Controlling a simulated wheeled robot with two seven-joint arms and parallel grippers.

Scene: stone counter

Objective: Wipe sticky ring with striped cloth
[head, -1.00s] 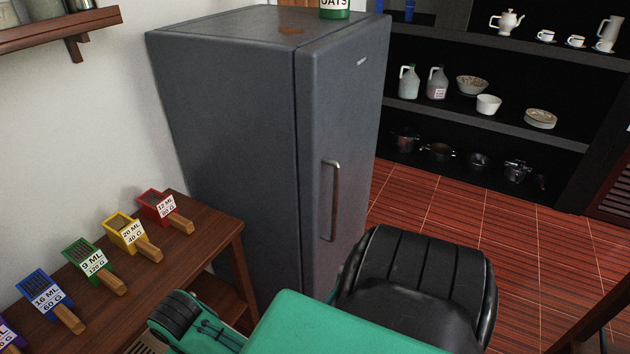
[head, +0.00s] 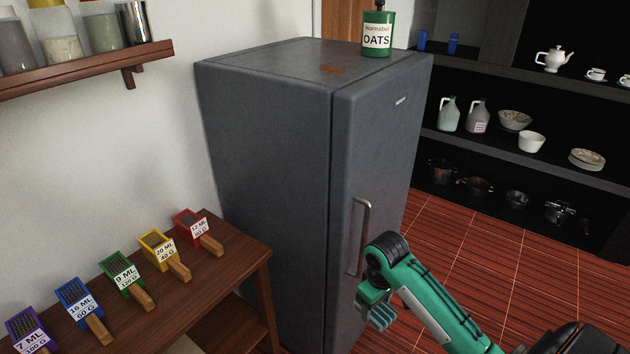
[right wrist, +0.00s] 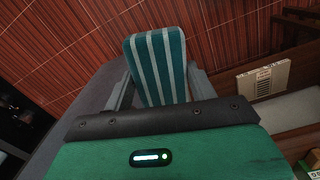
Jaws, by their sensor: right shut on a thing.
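The striped cloth, teal with pale stripes, is a folded pad held in my right gripper (head: 374,298), low in front of the fridge door. In the right wrist view the cloth (right wrist: 157,62) stands out between the two grey fingers, which are shut on it. A brown, rust-coloured mark (head: 333,69), which looks like the sticky ring, lies on top of the grey fridge (head: 265,130). It is too small to make out a ring shape. The cloth is well below the fridge top and apart from the mark. My left gripper is not in view.
A green oats bottle (head: 377,32) stands on the fridge top, behind and right of the mark. The fridge handle (head: 362,235) is close to my right gripper. A wall shelf (head: 90,68) holds jars.

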